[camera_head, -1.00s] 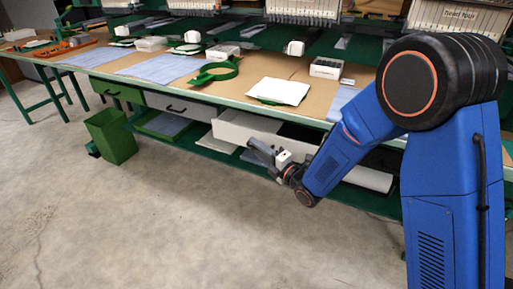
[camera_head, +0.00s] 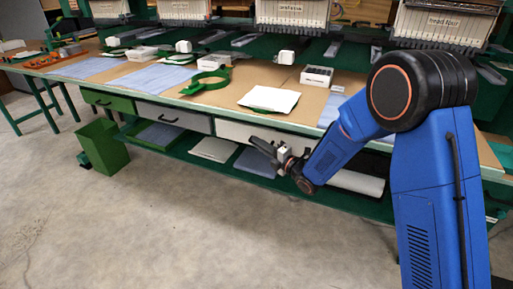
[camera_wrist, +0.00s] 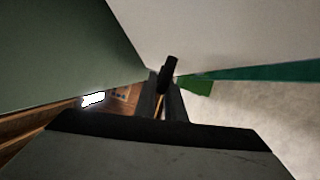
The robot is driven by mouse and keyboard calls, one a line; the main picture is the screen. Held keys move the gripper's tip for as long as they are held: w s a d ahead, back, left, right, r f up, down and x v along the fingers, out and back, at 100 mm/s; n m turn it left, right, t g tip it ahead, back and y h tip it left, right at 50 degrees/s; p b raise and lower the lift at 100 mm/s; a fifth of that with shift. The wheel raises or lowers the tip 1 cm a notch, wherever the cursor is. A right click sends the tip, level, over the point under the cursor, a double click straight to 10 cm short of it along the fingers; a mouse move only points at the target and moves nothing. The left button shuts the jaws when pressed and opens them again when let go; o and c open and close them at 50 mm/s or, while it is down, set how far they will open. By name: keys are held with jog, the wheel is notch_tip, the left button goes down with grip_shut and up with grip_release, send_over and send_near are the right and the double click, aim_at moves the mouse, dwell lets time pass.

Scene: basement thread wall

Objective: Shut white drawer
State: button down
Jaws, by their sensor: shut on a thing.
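The white drawer (camera_head: 233,130) is under the workbench, right of a grey drawer. Its front looks about in line with the grey one, and no open interior shows. My gripper (camera_head: 256,144) is at the drawer's front, partly covering it and its right side. In the wrist view, the drawer's pale front (camera_wrist: 215,35) fills the upper right. There my gripper (camera_wrist: 166,92) is shut on the dark drawer handle (camera_wrist: 170,70), which sits between the fingertips. Any small gap behind the front cannot be made out.
A grey drawer (camera_head: 172,116) and a green drawer (camera_head: 108,102) are to the left. A green bin (camera_head: 104,147) stands on the floor. A low shelf below holds flat white and blue pieces. The concrete floor in front is clear.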

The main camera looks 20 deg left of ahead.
jog(key=shift+w, duration=0.2)
jog(key=c, duration=1.8)
grip_release()
jog(key=shift+c, duration=0.2)
jog(key=shift+d, duration=0.15)
jog(key=v, duration=1.7)
jog(key=shift+s, duration=0.2)
jog(key=shift+d+f, duration=0.1)
jog(key=shift+f, duration=0.05)
